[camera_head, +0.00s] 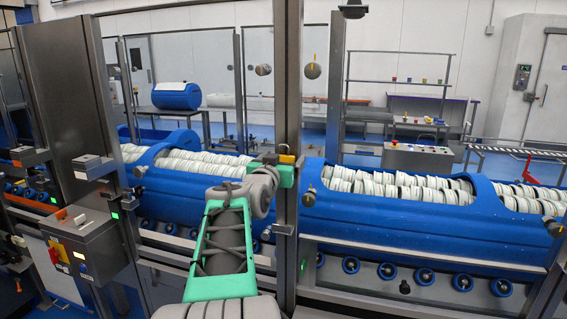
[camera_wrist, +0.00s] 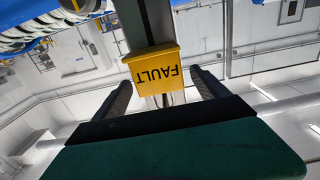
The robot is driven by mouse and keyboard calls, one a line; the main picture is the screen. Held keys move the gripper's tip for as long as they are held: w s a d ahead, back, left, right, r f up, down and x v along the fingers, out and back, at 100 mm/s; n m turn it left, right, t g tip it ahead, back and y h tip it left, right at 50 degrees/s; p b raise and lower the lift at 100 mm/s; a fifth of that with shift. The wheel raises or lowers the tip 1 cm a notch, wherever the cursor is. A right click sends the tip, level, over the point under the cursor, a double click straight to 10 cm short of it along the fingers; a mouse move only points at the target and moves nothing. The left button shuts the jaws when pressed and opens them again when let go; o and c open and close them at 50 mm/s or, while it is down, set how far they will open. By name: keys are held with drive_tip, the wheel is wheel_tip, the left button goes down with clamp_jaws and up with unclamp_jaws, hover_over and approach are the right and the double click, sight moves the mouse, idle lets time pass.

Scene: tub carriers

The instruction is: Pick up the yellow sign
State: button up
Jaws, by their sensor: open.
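The yellow sign (camera_wrist: 148,62) reads "FAULT", upside down in the wrist view, and is fixed against a grey metal post (camera_wrist: 148,22). My gripper (camera_wrist: 161,82) is open, its two dark fingers on either side of the sign's lower part in the picture. I see gaps between the fingers and the sign; I cannot tell the depth between them. In the head view, my green gripper (camera_head: 286,174) is up at the tall post, with a small yellow patch of the sign (camera_head: 287,159) showing just above it. Most of the sign is hidden there.
The metal post (camera_head: 287,80) stands close to my gripper. Behind it are blue tub carriers (camera_head: 400,213) filled with white discs. A grey cabinet (camera_head: 85,237) with switches stands at left. A control box (camera_head: 417,158) and tables stand farther back.

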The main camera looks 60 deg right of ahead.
drive_tip(key=shift+c, duration=0.5)
drive_tip(key=c, duration=1.3)
